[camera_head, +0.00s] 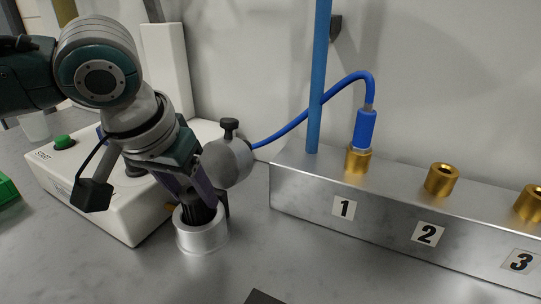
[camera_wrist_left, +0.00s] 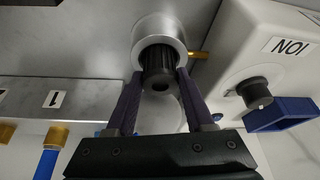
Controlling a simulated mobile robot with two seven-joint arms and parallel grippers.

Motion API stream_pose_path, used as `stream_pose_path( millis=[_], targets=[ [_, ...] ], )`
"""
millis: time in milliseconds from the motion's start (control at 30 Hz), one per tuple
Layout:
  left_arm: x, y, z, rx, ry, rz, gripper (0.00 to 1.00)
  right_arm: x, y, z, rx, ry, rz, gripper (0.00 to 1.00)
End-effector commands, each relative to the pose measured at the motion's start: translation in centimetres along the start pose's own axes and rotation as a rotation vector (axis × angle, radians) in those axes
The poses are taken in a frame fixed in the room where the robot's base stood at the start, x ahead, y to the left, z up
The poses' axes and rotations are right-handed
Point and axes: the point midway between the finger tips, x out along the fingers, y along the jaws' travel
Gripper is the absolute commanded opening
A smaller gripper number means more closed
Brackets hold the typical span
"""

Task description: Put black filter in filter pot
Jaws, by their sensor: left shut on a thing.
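The filter pot (camera_head: 201,240) is a short silver metal cylinder standing on the grey table. It also shows in the left wrist view (camera_wrist_left: 160,27). My left gripper (camera_head: 203,203) is above the pot, pointing down. Its fingers are closed on the sides of the black filter (camera_wrist_left: 158,68), a dark ribbed cylinder. The filter looks upright, and its lower end sits at or inside the pot's opening. How deep it goes is hidden. My right gripper is in neither view.
A white machine (camera_head: 95,195) with a green START button (camera_head: 64,142) stands just left of the pot. A metal block (camera_head: 385,215) with several numbered brass sockets is to the right, with a blue hose (camera_head: 290,125) at socket 1. The table in front is mostly clear.

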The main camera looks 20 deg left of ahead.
Motion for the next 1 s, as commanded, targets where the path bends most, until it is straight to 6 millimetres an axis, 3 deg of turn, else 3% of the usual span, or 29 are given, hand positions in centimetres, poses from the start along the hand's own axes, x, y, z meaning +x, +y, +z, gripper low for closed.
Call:
stream_pose_path(
  millis=[433,467,700,1000],
  targets=[
    [0.68,0.03,0.24,-0.001,0.001,0.001,0.0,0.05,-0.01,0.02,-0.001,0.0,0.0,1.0],
    [0.67,0.03,0.23,0.0,0.002,0.0,0.55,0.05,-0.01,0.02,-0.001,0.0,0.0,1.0],
    [0.65,0.01,0.22,0.0,0.001,0.0,0.82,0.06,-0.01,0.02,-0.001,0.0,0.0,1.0],
    [0.39,-0.01,0.09,0.0,0.002,0.0,0.83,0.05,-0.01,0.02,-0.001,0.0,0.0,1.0]
  ],
)
